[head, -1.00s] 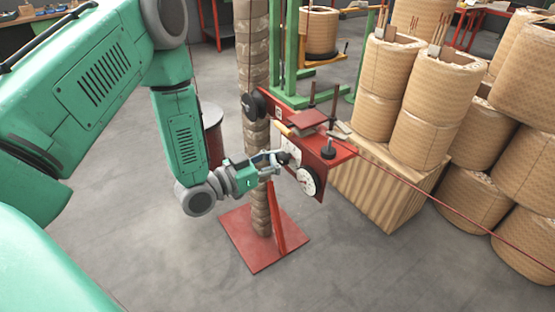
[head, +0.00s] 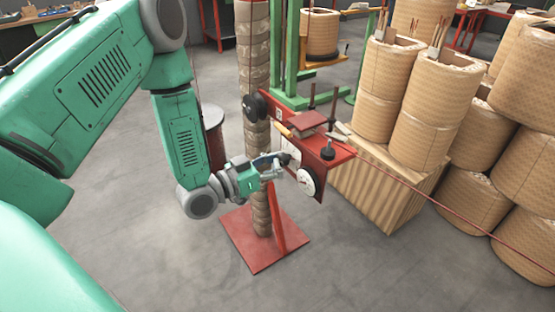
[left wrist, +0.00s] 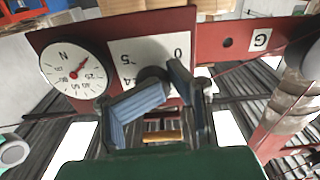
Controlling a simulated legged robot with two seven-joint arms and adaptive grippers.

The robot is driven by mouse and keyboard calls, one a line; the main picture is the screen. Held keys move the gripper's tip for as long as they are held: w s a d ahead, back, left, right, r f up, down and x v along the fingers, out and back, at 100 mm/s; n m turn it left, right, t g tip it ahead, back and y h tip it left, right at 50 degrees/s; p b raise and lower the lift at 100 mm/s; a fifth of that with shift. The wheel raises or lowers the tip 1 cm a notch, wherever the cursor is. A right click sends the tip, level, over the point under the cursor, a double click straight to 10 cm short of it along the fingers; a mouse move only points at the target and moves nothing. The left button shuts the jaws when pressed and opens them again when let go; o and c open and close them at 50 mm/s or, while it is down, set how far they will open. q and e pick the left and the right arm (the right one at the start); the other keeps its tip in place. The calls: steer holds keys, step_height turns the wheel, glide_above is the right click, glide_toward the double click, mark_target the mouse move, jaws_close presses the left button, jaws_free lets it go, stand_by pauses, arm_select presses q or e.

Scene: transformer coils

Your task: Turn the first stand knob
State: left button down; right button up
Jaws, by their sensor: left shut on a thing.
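The red stand (head: 318,172) carries a white scale plate with a small black knob (head: 287,158) on it. In the left wrist view the dark knob (left wrist: 152,74) sits in front of the white plate (left wrist: 125,52), which is marked 0 and 5 and appears upside down. My left gripper (head: 277,162) is at the stand's near face, its fingers shut on the knob. In the left wrist view its blue-padded fingers (left wrist: 160,88) lie either side of the knob and partly hide it. My right gripper is in neither view.
A round white dial (head: 307,181) with a red pointer is beside the knob; it also shows in the left wrist view (left wrist: 75,70). A black wheel (head: 254,106) is on the stand's other end. A wrapped column (head: 259,190) stands close by. Large wrapped coils (head: 440,110) fill the right.

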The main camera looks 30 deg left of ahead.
arm_select(q)
steer(key=c, duration=1.7)
jaws_free()
steer(key=shift+s+d+f, duration=0.15)
steer(key=shift+s+d, duration=0.1)
steer(key=shift+d, duration=0.25)
steer(key=shift+c, duration=0.2)
steer(key=shift+o, duration=1.3)
steer(key=shift+d, duration=0.1)
steer(key=shift+d+r, duration=0.15)
steer(key=shift+r, duration=0.1)
steer(key=shift+a, duration=0.55)
steer(key=shift+w+d, duration=0.1)
steer(key=v, duration=1.2)
steer(key=shift+f, duration=0.15)
